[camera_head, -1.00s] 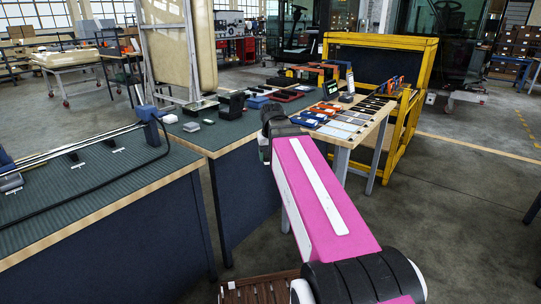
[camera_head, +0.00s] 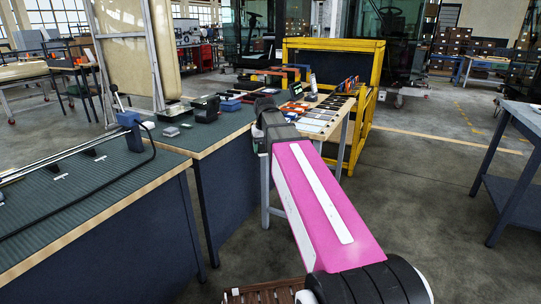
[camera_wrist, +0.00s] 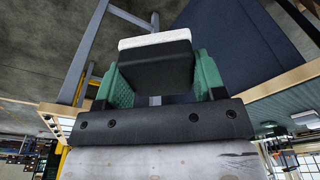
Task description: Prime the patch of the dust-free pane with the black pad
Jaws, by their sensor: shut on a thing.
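My gripper (camera_wrist: 160,85) is shut on a black block-shaped pad (camera_wrist: 157,66) with a white face (camera_wrist: 155,40) at its outer end. The green fingers press on both sides of the pad in the wrist view. In the head view my gripper end (camera_head: 266,118) is partly hidden behind my pink arm link, in front of the benches. The pad cannot be made out there. A large cream panel (camera_head: 124,65) stands upright in a metal frame behind the green-topped bench. I cannot tell whether a dust-free pane with a patch is in view.
A green-topped bench (camera_head: 80,190) is on the left, with a blue clamp and rails. A wooden-edged table (camera_head: 330,122) with tools and cards stands beyond my arm, before a yellow frame (camera_head: 366,120). A grey table (camera_head: 520,115) is at right. Open floor lies between.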

